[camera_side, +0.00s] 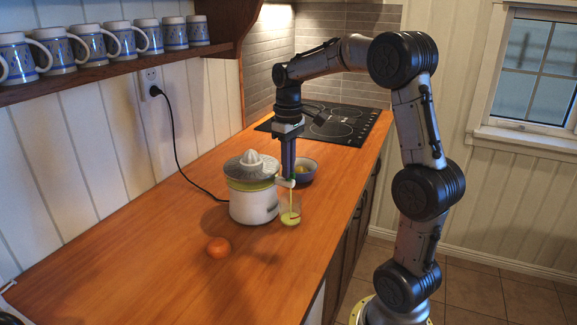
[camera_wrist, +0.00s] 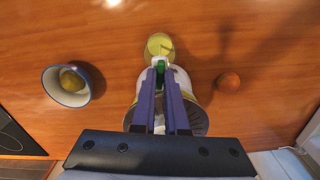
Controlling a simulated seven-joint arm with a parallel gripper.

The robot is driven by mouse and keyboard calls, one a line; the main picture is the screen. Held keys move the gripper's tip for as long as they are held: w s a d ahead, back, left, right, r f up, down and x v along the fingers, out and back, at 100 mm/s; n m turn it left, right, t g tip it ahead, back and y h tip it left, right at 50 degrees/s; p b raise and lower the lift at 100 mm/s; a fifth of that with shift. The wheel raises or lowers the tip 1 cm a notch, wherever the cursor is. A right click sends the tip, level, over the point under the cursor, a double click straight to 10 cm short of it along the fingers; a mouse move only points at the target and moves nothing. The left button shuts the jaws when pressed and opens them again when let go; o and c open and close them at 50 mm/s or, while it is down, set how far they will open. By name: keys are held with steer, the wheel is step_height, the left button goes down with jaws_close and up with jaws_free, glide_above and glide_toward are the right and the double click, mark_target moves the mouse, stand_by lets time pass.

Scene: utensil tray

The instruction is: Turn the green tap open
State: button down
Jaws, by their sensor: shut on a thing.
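The white juicer (camera_side: 252,207), with a ribbed cone on its grey top, stands on the wooden counter. Its white spout (camera_side: 285,183) sticks out to the right and carries the green tap (camera_wrist: 161,68). My gripper (camera_side: 289,178) points straight down over the spout. In the wrist view its two fingertips (camera_wrist: 160,72) sit on either side of the green tap, shut on it, and partly hide it. A clear glass (camera_side: 290,212) with yellow-green liquid in its bottom stands under the spout. A thin yellow-green line runs down from the spout into the glass.
A grey-blue bowl (camera_side: 305,170) with a yellow fruit stands close behind my gripper. An orange (camera_side: 218,247) lies in front of the juicer. A black cord runs to the wall socket (camera_side: 151,80). The front of the counter is clear.

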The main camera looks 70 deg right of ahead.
steer(key=shift+r+n, duration=0.1)
steer(key=shift+n, duration=0.9)
steer(key=c, duration=0.9)
jaws_free()
steer(key=shift+c, duration=0.2)
step_height(320, 180, up, 14)
